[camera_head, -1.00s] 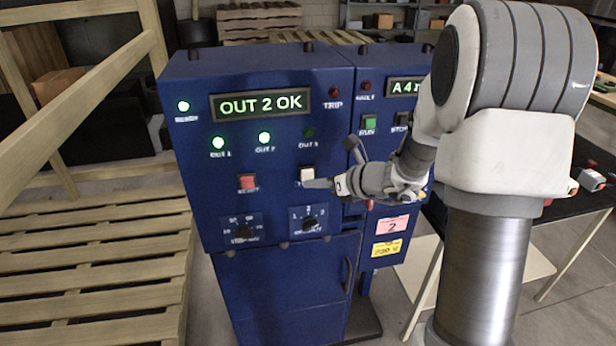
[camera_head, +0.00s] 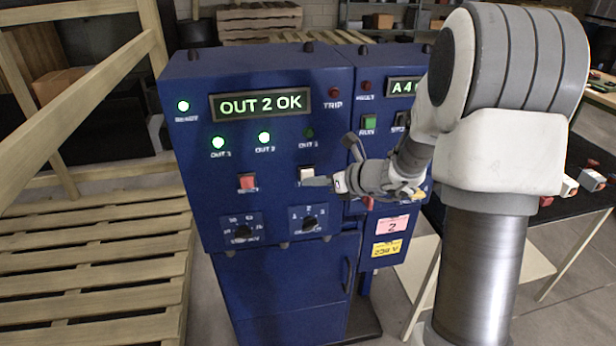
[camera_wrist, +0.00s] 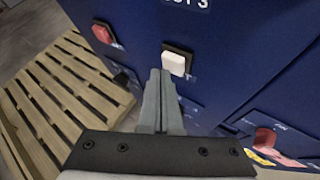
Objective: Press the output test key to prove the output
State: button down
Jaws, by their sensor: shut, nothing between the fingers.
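The blue detector cabinet (camera_head: 275,170) stands in front of me. Its display (camera_head: 260,104) reads "OUT 2 OK". The READY, OUT 1 (camera_head: 218,143) and OUT 2 (camera_head: 264,138) lamps are lit green; OUT 3 (camera_head: 308,133) is dark. The white key (camera_head: 306,172), its label partly hidden by my gripper, sits below OUT 3; it also shows in the wrist view (camera_wrist: 174,64). My gripper (camera_head: 308,182) is shut and empty, its tips just below the white key. In the wrist view the fingertips (camera_wrist: 160,74) appear close to it; I cannot tell whether they touch.
A red key (camera_head: 247,182) is left of the white one. The selector knob (camera_head: 309,222) below points near 2. A second panel with a green RUN button (camera_head: 369,122) adjoins at right. A wooden pallet (camera_head: 90,270) lies at left and a dark table (camera_head: 570,200) stands at right.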

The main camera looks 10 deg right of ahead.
jog(key=shift+w, duration=0.5)
dwell(0.5)
jog(key=shift+s, duration=0.95)
jog(key=shift+s+b, duration=0.7)
jog(key=shift+s, duration=1.8)
